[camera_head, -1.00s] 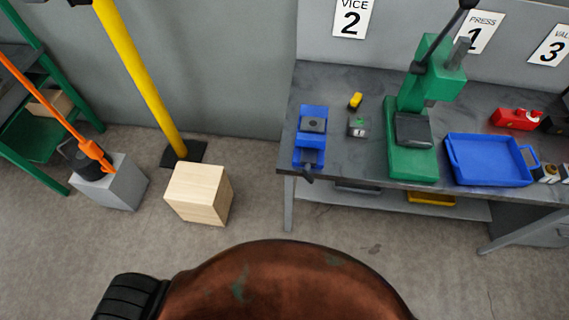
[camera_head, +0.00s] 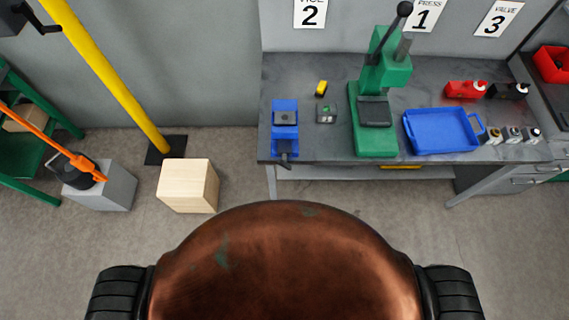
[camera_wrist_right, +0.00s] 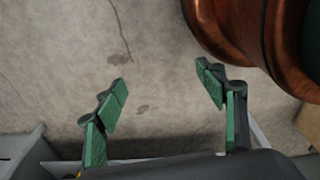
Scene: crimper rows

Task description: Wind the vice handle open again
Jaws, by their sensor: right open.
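The blue vice (camera_head: 285,130) sits on the left end of the grey workbench (camera_head: 330,72), below the sign with a 2. Its dark handle (camera_head: 286,159) sticks out at the bench's front edge. In the head view no gripper shows, and the vice is beyond my copper-coloured body. In the right wrist view my right gripper (camera_wrist_right: 165,90) is open and empty, its green-padded fingers wide apart above bare concrete floor. The vice does not show in that view. My left gripper is in neither view.
A green press (camera_head: 376,100), a small grey-green item (camera_head: 326,113), a yellow block (camera_head: 321,88) and a blue tray (camera_head: 440,133) share the bench. A wooden block (camera_head: 188,186), a grey block (camera_head: 108,187) and a yellow post (camera_head: 110,80) stand left. Floor before the bench is clear.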

